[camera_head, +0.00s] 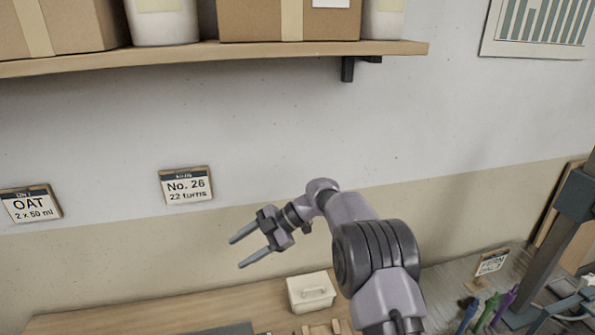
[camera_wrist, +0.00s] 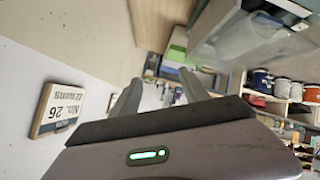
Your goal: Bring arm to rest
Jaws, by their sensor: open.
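My gripper (camera_head: 249,247) is raised in front of the wall, with its two fingers apart and pointing left. Nothing is between the fingers. In the wrist view the two fingers (camera_wrist: 157,97) also stand apart and empty. My arm reaches up from the lower right of the head view, bent at its joints, with the gripper above the wooden worktop (camera_head: 190,300).
A lidded cream box (camera_head: 311,293) stands on the worktop below the gripper. Wall cards "No. 26" (camera_head: 186,186) and "OAT" (camera_head: 30,205) hang to the left. A shelf (camera_head: 200,52) with boxes is above. A grey post (camera_head: 560,235) stands at right.

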